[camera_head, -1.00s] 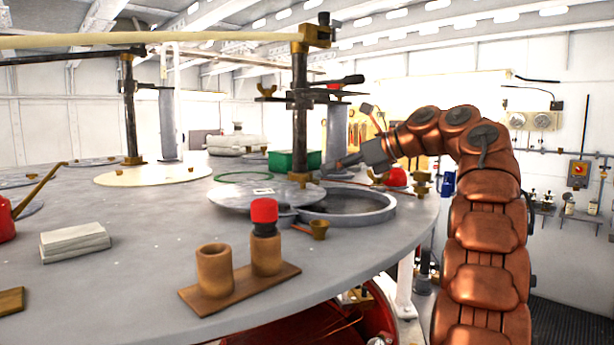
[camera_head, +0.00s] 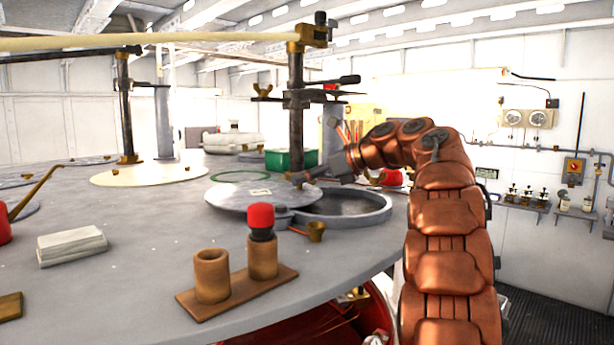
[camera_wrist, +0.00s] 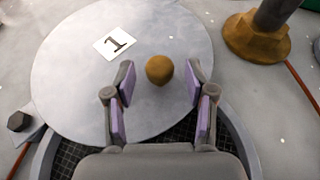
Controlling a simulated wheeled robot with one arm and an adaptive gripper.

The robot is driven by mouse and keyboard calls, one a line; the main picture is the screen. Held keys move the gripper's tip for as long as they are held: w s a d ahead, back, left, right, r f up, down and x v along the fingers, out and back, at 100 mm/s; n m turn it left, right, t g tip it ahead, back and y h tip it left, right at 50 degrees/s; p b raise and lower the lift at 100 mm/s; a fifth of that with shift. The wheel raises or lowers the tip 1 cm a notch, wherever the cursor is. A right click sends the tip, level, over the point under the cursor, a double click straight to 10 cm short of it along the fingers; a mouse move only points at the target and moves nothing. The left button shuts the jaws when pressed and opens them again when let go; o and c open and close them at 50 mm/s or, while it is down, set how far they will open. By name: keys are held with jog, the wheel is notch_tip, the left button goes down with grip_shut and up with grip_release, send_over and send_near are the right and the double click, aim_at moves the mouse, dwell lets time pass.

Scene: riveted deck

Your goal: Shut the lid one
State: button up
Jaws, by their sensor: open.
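Lid one is a round grey metal disc (camera_head: 240,196) with a white label reading 1, which shows clearly in the wrist view (camera_wrist: 85,80). It lies swung to the left, partly over the round hatch opening (camera_head: 348,206), leaving much of the opening uncovered. A brassy round knob (camera_wrist: 159,69) stands on the lid. My gripper (camera_wrist: 159,84) is open, with its two purple-padded fingers on either side of the knob in the wrist view. In the head view my gripper (camera_head: 304,179) is by the post, above the lid's right side.
A dark post with a brass base (camera_wrist: 256,36) stands close beside the lid. A green box (camera_head: 290,160) is behind.

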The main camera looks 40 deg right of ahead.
grip_shut()
dwell(0.3)
dwell(0.3)
